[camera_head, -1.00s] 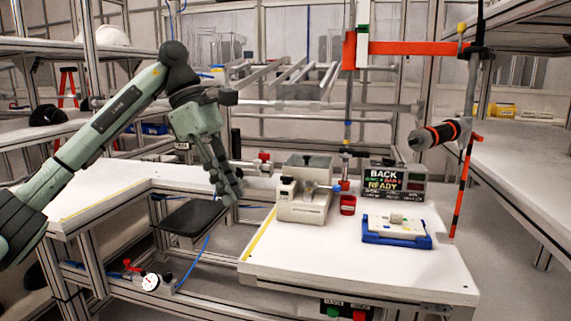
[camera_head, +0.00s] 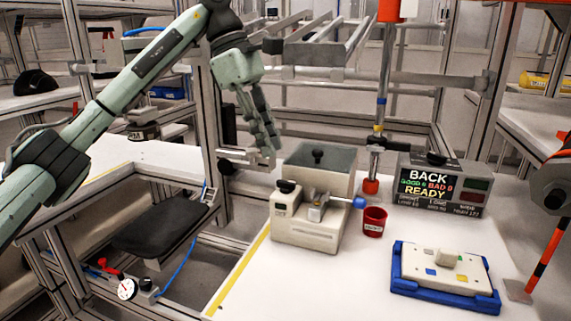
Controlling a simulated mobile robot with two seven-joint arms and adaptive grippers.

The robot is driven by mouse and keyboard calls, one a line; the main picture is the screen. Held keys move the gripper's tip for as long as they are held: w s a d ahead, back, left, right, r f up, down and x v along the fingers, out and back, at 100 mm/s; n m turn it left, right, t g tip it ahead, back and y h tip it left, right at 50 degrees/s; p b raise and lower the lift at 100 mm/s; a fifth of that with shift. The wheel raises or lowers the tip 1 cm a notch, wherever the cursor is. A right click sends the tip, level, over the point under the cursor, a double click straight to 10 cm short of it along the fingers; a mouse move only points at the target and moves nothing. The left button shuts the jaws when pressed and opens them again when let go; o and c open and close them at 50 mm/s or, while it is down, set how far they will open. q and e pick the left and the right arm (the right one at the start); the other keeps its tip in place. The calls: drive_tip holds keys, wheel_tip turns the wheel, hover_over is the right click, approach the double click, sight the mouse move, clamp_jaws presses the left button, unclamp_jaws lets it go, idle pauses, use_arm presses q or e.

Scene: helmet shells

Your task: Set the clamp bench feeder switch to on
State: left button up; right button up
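A beige clamp device (camera_head: 305,228) stands on the white bench (camera_head: 340,285), with a black knob on top and a metal lever ending in a blue ball (camera_head: 359,203). My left gripper (camera_head: 272,148) hangs above the bench's back left edge, left of the grey box, fingers pointing down. It appears empty and apart from the devices; its fingers overlap in the picture. My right gripper is out of view.
A red cup (camera_head: 374,222) stands right of the clamp device. A blue tray (camera_head: 446,298) holds a white plate at the front right. A display box (camera_head: 437,185) reading "BACK", "READY" stands behind. A metal post (camera_head: 381,110) rises behind the cup. The bench front is clear.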

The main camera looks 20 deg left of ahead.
sight(285, 181)
use_arm(q)
drive_tip(key=x, duration=0.6)
drive_tip(key=shift+s+d+f, duration=0.1)
clamp_jaws()
